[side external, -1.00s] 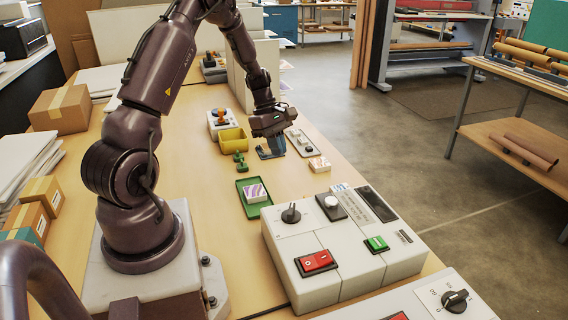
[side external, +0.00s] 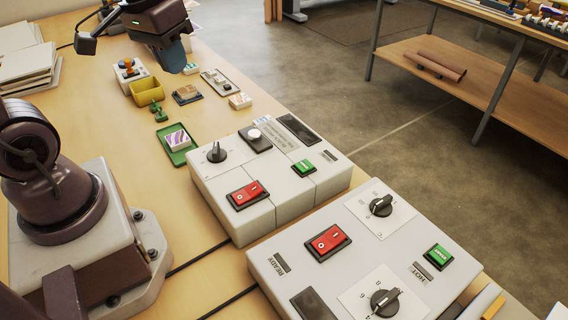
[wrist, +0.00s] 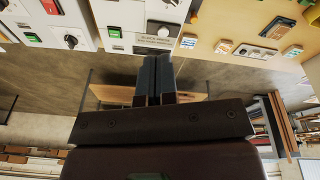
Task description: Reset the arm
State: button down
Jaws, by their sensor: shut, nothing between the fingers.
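My gripper (side external: 172,55) is at the top of the side external view, raised above the far part of the table. Its blue-grey fingers are together with nothing between them. In the wrist view the gripper's fingers (wrist: 152,80) point toward the control boxes and are closed side by side. Below it on the table, a dark pad with a tan block (side external: 187,94) lies apart from the fingers. The arm's upper links are mostly out of the side external view.
Two control boxes (side external: 330,195) with red and green switches and dials fill the table's near right. A green tray (side external: 178,157) holds a small printed block. A yellow bin (side external: 146,91), a white device (side external: 130,72) and a grey tray (side external: 220,83) stand farther back. Paper stacks (side external: 28,65) lie at left.

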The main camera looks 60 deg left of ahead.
jog(key=s+d+r+m+t, duration=0.3)
jog(key=d+r+m, duration=0.1)
jog(key=d+r, duration=0.1)
jog(key=shift+s+d, duration=0.2)
jog(key=shift+d, duration=0.35)
dwell(0.4)
